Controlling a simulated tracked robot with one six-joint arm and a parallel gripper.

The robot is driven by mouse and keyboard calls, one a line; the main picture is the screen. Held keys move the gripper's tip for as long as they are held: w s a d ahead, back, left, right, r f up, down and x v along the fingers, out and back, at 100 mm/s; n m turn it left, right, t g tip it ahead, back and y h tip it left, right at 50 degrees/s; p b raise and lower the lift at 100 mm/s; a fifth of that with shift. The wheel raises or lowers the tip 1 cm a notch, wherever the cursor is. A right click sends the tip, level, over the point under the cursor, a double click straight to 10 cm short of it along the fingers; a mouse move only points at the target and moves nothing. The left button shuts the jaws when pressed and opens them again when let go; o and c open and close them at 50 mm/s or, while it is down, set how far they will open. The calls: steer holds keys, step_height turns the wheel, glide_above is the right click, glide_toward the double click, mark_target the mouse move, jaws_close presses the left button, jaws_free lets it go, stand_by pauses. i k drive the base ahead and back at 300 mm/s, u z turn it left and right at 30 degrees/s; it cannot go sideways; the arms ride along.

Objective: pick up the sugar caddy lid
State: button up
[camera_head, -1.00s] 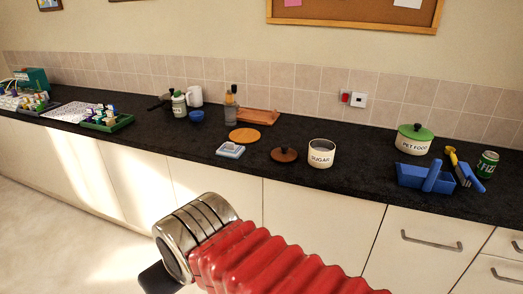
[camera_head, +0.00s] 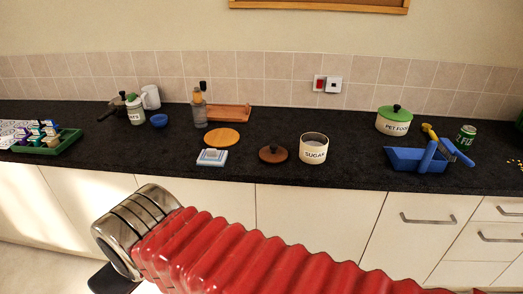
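The sugar caddy lid (camera_head: 273,154) is a round dark brown disc with a small knob. It lies flat on the black worktop, just left of the open cream sugar caddy (camera_head: 314,149) marked SUGAR. My gripper (camera_head: 108,280) shows only in part at the lower left, as a dark piece below the metal end of my red ribbed arm. It is in front of the cupboards, below and left of the lid, and apart from it. Its fingertips cannot be made out, so I cannot see whether it is open or shut.
The black worktop (camera_head: 350,175) has free room in front of the lid. A blue dustpan (camera_head: 405,160), a green-lidded pet food pot (camera_head: 394,122) and a green can (camera_head: 466,136) stand right.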

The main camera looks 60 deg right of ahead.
mark_target(273, 154)
steer(key=z, duration=0.35)
steer(key=i, duration=0.7)
steer(key=z, duration=0.85)
steer(key=i, duration=0.65)
steer(key=z, duration=0.4)
